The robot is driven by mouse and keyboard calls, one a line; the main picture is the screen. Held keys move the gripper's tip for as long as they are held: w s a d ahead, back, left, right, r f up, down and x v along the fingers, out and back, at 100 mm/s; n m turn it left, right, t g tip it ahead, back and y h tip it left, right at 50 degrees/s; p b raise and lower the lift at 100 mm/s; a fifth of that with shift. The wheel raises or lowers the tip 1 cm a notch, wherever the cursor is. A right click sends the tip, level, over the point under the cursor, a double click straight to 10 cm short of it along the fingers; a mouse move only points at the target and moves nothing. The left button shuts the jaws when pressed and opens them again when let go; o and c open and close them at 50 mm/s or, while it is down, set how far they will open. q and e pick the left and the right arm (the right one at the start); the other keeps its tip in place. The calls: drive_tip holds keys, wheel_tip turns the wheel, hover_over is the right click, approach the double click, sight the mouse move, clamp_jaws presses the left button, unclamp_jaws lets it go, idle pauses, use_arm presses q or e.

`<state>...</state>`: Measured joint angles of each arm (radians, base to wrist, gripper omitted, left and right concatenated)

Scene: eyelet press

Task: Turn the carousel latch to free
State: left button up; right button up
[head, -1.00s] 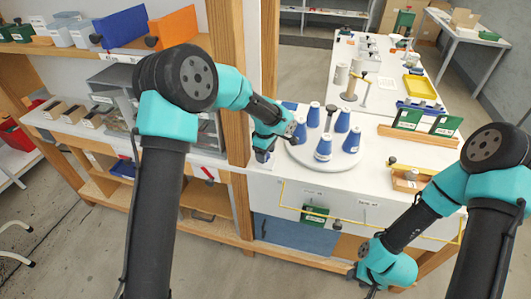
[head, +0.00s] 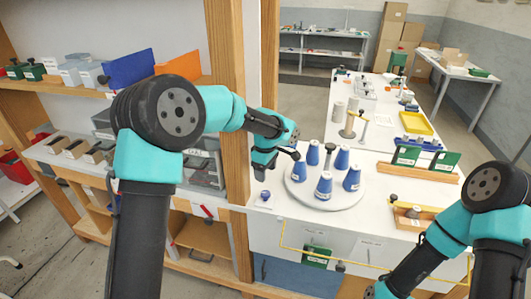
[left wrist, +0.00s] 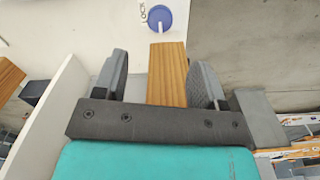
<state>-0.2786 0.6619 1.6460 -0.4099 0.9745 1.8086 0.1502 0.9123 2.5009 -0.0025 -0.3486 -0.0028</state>
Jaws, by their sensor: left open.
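The carousel (head: 340,203) is a white round plate bearing several blue cones (head: 324,184), on the white bench. The latch (head: 265,196) is a small blue knob at the bench's left edge, left of the carousel. In the left wrist view the latch (left wrist: 181,18) is a blue disc with a pale bar across it, at the top, beside a label reading "LOCK". My left gripper (head: 260,176) points down above the latch, apart from it. Its two fingers (left wrist: 160,78) are spread and hold nothing. My right gripper is out of view; only its arm shows at lower right.
A wooden post (head: 270,60) stands close behind my left gripper; wood (left wrist: 167,75) shows between its fingers in the wrist view. Grey drawers (head: 203,165) are to the left. A wooden rack with green cards (head: 408,156) and a yellow tray (head: 416,123) stand further right.

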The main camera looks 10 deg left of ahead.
use_arm(q)
wheel_tip(320, 180, up, 8)
drive_tip(key=shift+f, duration=0.25)
